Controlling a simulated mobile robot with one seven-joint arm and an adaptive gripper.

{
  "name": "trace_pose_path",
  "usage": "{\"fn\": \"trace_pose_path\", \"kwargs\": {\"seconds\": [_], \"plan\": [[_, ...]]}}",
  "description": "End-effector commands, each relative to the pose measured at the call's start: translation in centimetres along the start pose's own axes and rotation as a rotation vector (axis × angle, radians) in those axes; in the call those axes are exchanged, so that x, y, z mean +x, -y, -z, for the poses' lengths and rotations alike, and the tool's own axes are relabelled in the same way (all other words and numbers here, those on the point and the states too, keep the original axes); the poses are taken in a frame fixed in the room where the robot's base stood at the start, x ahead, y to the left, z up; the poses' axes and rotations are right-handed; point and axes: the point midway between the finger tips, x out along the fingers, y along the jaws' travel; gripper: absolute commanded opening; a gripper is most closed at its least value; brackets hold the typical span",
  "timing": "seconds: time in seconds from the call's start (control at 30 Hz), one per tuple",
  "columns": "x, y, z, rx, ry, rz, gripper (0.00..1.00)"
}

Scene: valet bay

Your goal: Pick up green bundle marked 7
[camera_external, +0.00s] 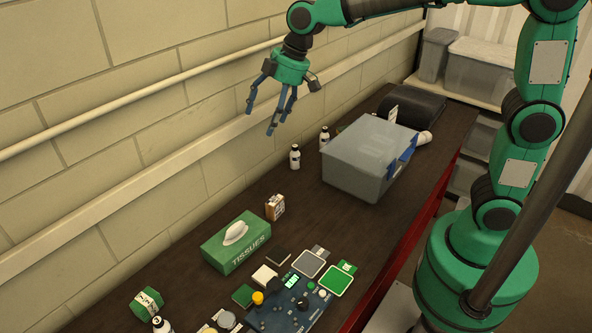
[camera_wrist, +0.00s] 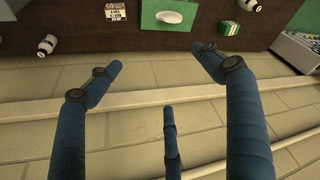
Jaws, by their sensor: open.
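A green bundle with a white band (camera_external: 147,302) lies on the dark bench at the lower left, near the wall. I cannot read its mark for certain. In the wrist view it is a small green block (camera_wrist: 229,28) at the upper right, beyond the right fingertip and apart from it. My gripper (camera_external: 269,112) is open and empty, high beside the wall and far from the bundle. In the wrist view its blue fingers (camera_wrist: 156,62) are spread wide with nothing between them.
A green tissue box (camera_external: 225,250) stands near the bundle. A small labelled box (camera_external: 275,207), white bottles (camera_external: 295,158) and a large lidded bin (camera_external: 350,175) stand farther back. A blue control panel (camera_external: 290,308) is at the front. A rail runs along the wall.

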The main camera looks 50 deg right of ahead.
Motion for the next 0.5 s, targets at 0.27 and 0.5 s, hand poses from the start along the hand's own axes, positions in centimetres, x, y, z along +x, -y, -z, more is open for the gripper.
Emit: {"fn": "trace_pose_path", "kwargs": {"seconds": [0.27, 0.5], "plan": [[5.7, 1.4, 7.0, -0.147, 0.008, 0.064, 0.80], [11.2, 3.5, 12.4, -0.273, 0.009, 0.118, 0.80]]}}
